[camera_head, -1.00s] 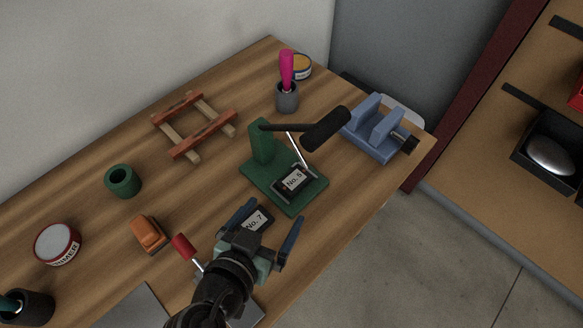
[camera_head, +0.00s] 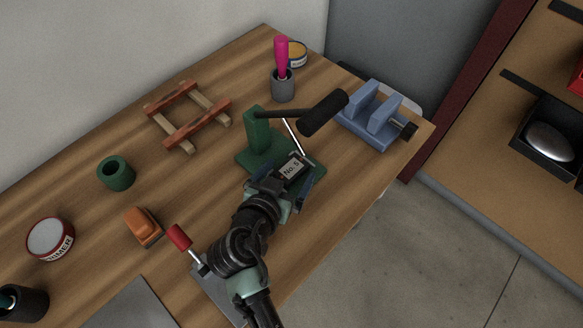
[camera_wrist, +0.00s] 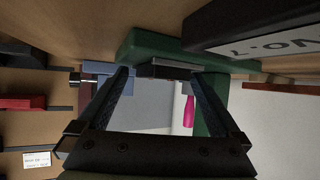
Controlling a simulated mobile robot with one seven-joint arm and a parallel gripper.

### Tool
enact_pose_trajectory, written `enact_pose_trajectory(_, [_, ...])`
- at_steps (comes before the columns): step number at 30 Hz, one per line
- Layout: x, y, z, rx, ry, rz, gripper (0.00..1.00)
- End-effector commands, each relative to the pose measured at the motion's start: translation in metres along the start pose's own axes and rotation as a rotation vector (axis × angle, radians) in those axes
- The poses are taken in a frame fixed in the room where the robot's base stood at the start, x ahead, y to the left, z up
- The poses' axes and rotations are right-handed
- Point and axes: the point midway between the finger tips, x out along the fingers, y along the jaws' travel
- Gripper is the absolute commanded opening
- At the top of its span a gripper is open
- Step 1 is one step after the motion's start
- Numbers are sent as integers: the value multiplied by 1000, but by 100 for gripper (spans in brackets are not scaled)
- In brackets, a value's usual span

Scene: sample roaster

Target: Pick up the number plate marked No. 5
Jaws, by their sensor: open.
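The number plate marked No. 5 (camera_head: 291,167) is a small black block with a white label, resting on the green base (camera_head: 318,181) of a stand. My gripper (camera_head: 284,178) is open and low at the near edge of this plate, its fingers pointing toward it. In the wrist view the picture is upside down, and my gripper (camera_wrist: 160,76) shows two spread fingers with nothing held. A dark block edge, seemingly the No. 5 plate (camera_wrist: 168,71), lies ahead between the fingertips. I cannot tell whether the fingers straddle it.
The No. 7 plate (camera_wrist: 265,40) is close to my gripper in the wrist view and hidden in the head view. A black-handled lever (camera_head: 322,113) overhangs the green stand. A blue vise (camera_head: 372,118) stands to the right. A red-knobbed tool (camera_head: 179,237) is beside my arm.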

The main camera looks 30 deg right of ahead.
Motion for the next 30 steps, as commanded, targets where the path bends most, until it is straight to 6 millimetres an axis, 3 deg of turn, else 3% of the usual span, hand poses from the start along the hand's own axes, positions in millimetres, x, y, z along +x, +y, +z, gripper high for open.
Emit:
enact_pose_trajectory(4, [0, 0, 0, 0, 0, 0, 96])
enact_pose_trajectory(20, [0, 0, 0, -1, 0, -1, 1])
enact_pose_trajectory(30, [-2, -2, -2, -1, 2, -6, 0])
